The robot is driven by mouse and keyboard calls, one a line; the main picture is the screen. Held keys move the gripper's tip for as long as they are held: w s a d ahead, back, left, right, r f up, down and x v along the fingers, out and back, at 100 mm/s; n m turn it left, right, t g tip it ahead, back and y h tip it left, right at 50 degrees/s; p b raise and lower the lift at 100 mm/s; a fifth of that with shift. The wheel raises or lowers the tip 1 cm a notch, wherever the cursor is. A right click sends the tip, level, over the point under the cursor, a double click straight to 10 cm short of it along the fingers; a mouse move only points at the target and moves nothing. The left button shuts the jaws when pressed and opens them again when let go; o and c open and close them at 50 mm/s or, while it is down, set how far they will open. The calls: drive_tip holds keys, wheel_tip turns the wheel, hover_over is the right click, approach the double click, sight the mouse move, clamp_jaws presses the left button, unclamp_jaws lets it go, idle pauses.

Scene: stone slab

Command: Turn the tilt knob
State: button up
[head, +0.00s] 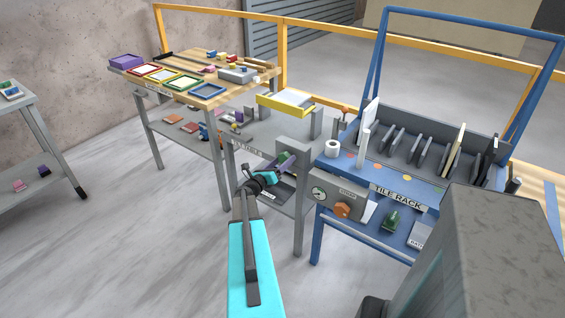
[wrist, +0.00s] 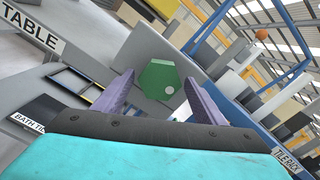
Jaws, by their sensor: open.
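A green hexagonal knob (wrist: 157,80) with a pale dot sits on a grey block in the wrist view, and I take it to be the tilt knob. My gripper (wrist: 160,86) is open, with one purple finger on each side of the knob in the picture. Gaps show between knob and fingers; I cannot tell how far the fingertips reach along it. In the head view my gripper (head: 284,164) is at the grey upright block (head: 293,153) on the front of the grey table (head: 262,128). The knob is not clearly visible there.
Right of my gripper, a grey panel (head: 324,186) carries a gauge and an orange knob (head: 342,209). The blue tile rack (head: 425,201) stands beyond it, with upright tiles. A yellow-edged tray (head: 285,102) is on the grey table. Open floor lies to the left.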

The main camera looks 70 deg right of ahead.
drive_tip(key=shift+c, duration=0.5)
drive_tip(key=c, duration=0.9)
drive_tip(key=shift+c, duration=0.2)
drive_tip(key=shift+f+m+b, duration=0.1)
drive_tip(key=shift+m+b, duration=0.3)
drive_tip(key=shift+b, duration=0.4)
